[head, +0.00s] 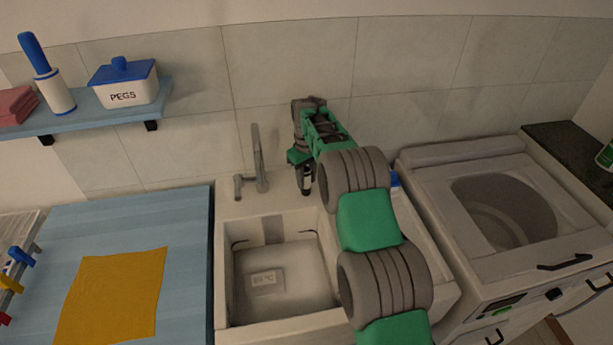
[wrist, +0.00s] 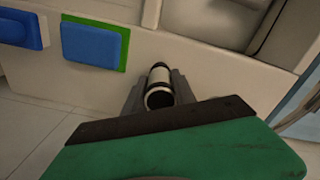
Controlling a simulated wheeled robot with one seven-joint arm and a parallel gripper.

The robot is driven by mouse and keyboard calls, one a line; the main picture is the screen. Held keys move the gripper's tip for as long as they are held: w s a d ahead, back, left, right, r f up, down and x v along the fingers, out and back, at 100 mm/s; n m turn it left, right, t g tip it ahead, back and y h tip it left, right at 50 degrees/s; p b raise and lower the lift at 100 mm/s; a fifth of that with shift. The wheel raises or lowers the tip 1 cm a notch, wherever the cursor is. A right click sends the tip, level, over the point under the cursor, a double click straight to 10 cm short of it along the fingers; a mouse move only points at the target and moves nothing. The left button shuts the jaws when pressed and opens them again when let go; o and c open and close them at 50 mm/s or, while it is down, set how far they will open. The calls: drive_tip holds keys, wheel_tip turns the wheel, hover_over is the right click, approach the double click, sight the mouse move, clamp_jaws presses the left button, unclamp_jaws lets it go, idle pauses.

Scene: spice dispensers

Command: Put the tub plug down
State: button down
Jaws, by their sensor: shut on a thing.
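The tub plug (wrist: 159,88) appears to be the dark, round-ended piece with pale bands between my fingers in the wrist view. My gripper (wrist: 156,92) is shut on it, with a grey finger on each side. In the head view my gripper (head: 306,182) points down over the back ledge of the sink, right of the tap. The plug cannot be made out clearly there. Whether it touches the ledge cannot be told. The white sink (head: 223,270) lies in front, with a small label (head: 265,281) in its basin.
The grey tap (head: 257,160) stands just left of my gripper. A blue-and-green sponge (wrist: 95,43) and another blue item (wrist: 22,29) lie near it in the wrist view. A washing machine (head: 420,200) stands right; a blue board with a yellow cloth (head: 112,295) lies left.

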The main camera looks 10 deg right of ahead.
drive_tip(key=shift+f, duration=0.15)
drive_tip(key=c, duration=1)
unclamp_jaws()
wheel_tip(320, 180, up, 12)
drive_tip(key=shift+r+b, duration=0.25)
drive_tip(key=shift+b, duration=1)
drive_tip(key=s+r+m+t, duration=0.1)
drive_tip(key=s+r+m, duration=0.1)
drive_tip(key=s+r, duration=0.65)
drive_tip(key=s+r+m+t, duration=0.1)
drive_tip(key=s+t, duration=0.1)
drive_tip(key=s, duration=1)
drive_tip(key=s+f, duration=0.2)
drive_tip(key=s, duration=0.2)
drive_tip(key=s+f+m+t, duration=0.1)
drive_tip(key=s+f, duration=0.1)
drive_tip(key=s, duration=0.3)
drive_tip(key=s+f+m, duration=0.1)
drive_tip(key=s+f, duration=0.2)
drive_tip(key=s, duration=0.2)
